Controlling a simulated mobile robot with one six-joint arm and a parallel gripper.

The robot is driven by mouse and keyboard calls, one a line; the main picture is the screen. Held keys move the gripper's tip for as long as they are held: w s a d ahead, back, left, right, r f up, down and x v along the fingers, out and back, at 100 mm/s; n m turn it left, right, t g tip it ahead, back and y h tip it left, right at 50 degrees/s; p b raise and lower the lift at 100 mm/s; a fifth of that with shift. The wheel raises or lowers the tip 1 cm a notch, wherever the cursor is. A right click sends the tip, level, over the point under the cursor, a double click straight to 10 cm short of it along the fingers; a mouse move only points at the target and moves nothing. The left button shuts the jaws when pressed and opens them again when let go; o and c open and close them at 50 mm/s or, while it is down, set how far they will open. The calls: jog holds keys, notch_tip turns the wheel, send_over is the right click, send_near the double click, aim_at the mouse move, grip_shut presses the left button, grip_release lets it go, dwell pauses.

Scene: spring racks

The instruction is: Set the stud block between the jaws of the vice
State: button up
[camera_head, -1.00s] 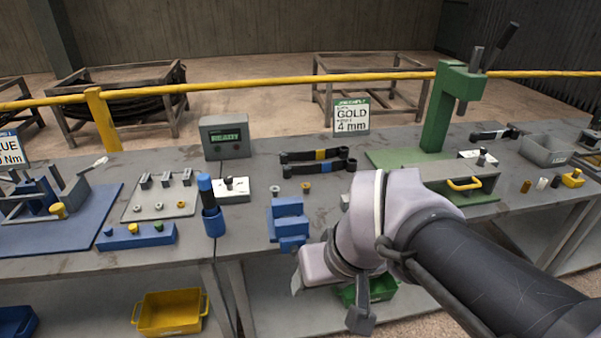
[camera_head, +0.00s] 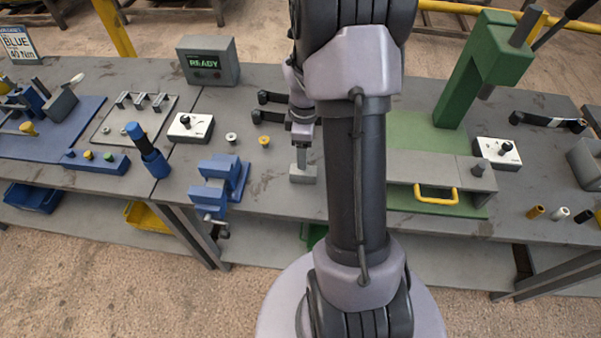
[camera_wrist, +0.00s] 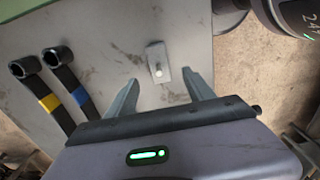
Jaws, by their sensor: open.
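The stud block is a small grey block (camera_head: 303,175) on the bench, just right of the vice and partly covered by my gripper. In the wrist view the block (camera_wrist: 153,52) shows a pale round stud on top and lies a little beyond my fingertips. My gripper (camera_wrist: 161,78) is open and empty, with its fingers spread wider than the block. In the head view my gripper (camera_head: 302,158) points down over the block, its fingers hard to make out. The blue vice (camera_head: 236,172) stands at the bench's front edge. Its two jaws are apart, with nothing seen between them.
Two dark bars with yellow (camera_wrist: 49,102) and blue bands lie beside the block. A white switch box (camera_head: 190,128) and two small round parts lie behind the vice. A green press (camera_head: 475,75) stands at the right. My arm hides the bench's middle.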

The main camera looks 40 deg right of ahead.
notch_tip(320, 180, down, 8)
jog(key=b, duration=0.2)
jog(key=shift+r+b, duration=0.2)
jog(key=shift+b, duration=0.15)
jog(key=shift+r, duration=0.15)
grip_shut()
dwell(0.9)
